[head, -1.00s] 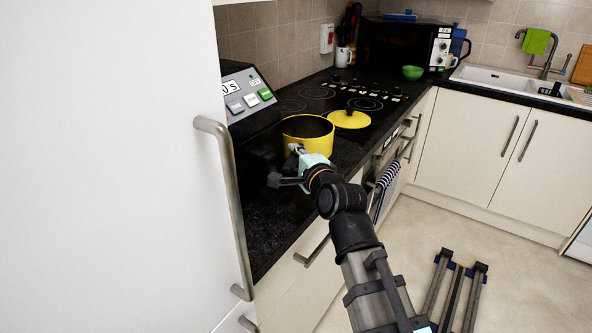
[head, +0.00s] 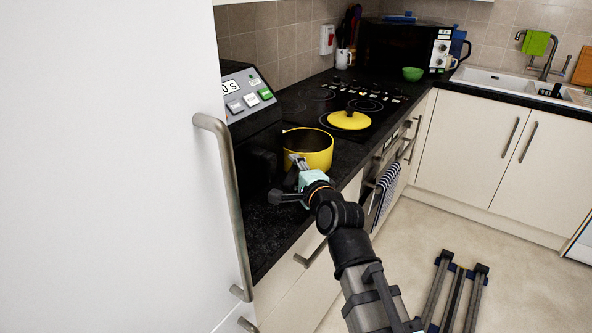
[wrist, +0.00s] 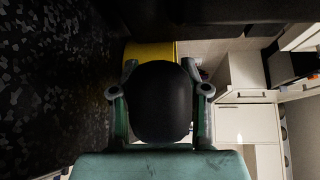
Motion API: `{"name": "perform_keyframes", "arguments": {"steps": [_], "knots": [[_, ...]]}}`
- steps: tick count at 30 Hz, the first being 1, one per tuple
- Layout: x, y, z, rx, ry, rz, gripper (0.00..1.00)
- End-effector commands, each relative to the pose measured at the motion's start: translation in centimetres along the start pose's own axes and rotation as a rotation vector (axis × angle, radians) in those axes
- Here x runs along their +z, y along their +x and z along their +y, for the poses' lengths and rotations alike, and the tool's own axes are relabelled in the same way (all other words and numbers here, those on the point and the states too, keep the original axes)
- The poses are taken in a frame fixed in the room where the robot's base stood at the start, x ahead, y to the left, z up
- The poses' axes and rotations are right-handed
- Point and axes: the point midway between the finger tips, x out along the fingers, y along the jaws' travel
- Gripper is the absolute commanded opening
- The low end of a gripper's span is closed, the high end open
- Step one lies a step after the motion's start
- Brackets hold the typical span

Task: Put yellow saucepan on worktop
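The yellow saucepan (head: 310,158) is at the near end of the hob, over or on the black worktop (head: 268,228) beside the toaster-like appliance. It looks upright; I cannot tell whether its base touches the worktop. My gripper (head: 296,172) is at its near side. In the wrist view, the fingers of my gripper (wrist: 160,95) lie on both sides of the saucepan's dark handle (wrist: 163,105), with part of the yellow saucepan (wrist: 150,52) beyond.
The black appliance with buttons (head: 248,105) stands close to the saucepan's left. The hob (head: 325,98) lies behind. A tall white door (head: 110,180) with a long handle fills the left. A green bowl (head: 413,73) and microwave (head: 402,45) stand farther back.

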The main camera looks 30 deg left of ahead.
Motion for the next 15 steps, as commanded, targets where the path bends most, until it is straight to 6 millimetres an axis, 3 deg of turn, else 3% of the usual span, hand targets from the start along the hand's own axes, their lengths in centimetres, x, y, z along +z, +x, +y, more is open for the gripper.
{"name": "perform_keyframes", "arguments": {"steps": [7,15], "knots": [[0.0,-0.2,-0.4,-0.001,0.0,0.0,0.45],[0.0,-4.5,-0.2,-0.001,0.0,0.001,0.45]]}}
